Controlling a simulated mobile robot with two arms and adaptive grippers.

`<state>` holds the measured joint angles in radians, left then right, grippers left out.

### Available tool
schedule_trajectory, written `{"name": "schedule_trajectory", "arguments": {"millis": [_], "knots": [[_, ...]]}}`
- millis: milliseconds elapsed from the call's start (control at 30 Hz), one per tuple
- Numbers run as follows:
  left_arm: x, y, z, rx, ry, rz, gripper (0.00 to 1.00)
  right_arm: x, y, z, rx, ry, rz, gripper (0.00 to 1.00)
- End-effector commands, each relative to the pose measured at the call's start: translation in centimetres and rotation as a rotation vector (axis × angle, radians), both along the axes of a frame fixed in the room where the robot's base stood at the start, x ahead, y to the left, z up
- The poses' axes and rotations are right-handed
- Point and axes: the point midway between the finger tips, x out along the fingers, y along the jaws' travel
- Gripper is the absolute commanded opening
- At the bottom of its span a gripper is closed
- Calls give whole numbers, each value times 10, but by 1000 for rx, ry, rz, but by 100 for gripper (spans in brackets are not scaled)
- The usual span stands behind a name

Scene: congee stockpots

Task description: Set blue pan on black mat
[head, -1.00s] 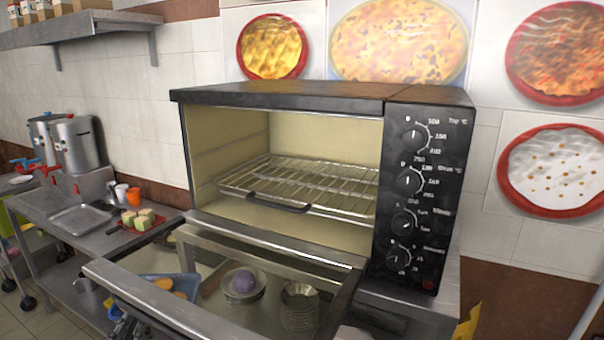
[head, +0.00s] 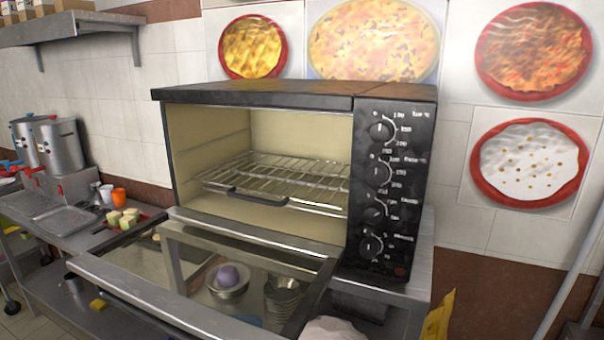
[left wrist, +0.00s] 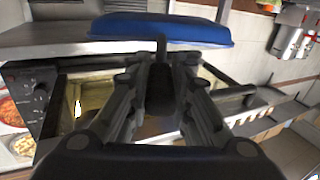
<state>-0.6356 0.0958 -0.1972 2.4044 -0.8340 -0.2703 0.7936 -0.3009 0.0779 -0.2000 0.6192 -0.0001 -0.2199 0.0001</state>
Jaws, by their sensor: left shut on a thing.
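In the left wrist view the blue pan (left wrist: 165,30) is at the top, seen edge-on, with its dark handle running toward my left gripper (left wrist: 160,75). The gripper's fingers are shut on that handle. In the head view only a small blue patch shows low behind the oven door glass; I cannot tell whether it is the pan. My grippers do not show there. I cannot make out the black mat in any view.
An oven (head: 265,165) stands with its door (head: 165,300) down, jutting toward me. Behind the glass are a bowl with a purple ball (head: 228,277) and stacked metal cups (head: 283,298). Stockpots (head: 58,145), orange cups (head: 118,197) and pale green cubes (head: 122,217) stand on the left counter.

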Motion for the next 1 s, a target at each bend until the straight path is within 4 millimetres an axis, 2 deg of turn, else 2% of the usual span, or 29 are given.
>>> {"name": "schedule_trajectory", "arguments": {"millis": [133, 333, 1000], "knots": [[-24, 3, -8, 1, 1, 9, 0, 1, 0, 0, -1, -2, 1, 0], [-42, 5, -12, 16, -2, 16, 0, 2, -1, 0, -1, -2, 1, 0], [-45, 5, -12, 20, -6, 15, 0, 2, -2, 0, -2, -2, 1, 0]]}}
